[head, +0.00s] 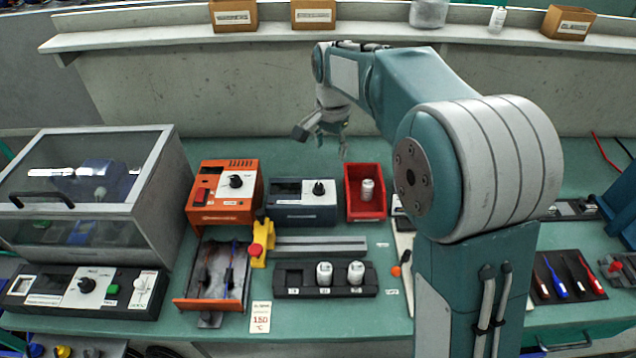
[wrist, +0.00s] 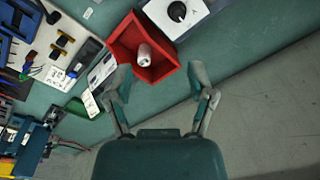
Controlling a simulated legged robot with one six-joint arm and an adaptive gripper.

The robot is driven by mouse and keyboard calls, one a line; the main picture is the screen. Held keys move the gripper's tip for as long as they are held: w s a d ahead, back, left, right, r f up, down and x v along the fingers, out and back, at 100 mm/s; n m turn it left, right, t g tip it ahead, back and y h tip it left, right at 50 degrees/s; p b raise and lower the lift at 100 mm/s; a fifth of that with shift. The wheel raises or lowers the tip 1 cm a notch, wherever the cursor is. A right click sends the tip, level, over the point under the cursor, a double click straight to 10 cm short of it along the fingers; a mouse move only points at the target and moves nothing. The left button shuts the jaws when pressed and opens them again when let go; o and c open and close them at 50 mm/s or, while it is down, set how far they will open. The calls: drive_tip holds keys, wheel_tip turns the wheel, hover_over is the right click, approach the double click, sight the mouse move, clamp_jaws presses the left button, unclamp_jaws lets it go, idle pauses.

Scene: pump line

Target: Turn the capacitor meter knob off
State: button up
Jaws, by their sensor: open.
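A grey-blue box (head: 290,215) with a dark display and a black knob (head: 318,188) on a pale panel stands mid-bench, between an orange unit and a red bin. It looks like the capacitor meter, but its label is too small to read. In the wrist view the black knob (wrist: 177,12) shows on its white panel at the top edge, with a pale pointer mark; the display is out of that view. My gripper (head: 328,132) is above the back of the bench, behind the meter, touching nothing. In the wrist view my gripper (wrist: 159,76) is open and empty, its fingers wide apart.
A red bin (head: 379,208) holding a pale cylinder stands right of the meter. An orange unit (head: 206,215) with another black knob stands left. A rail and a dark rack (head: 290,291) with two white cylinders lie in front. The back strip of bench is clear.

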drive_tip(key=m, duration=0.1)
approach(318, 185)
drive_tip(key=shift+g, duration=0.3)
drive_tip(key=f, duration=0.9)
drive_tip(key=shift+w+a+f, duration=0.1)
drive_tip(key=shift+w+f, duration=0.15)
drive_tip(key=shift+f, duration=0.05)
clamp_jaws()
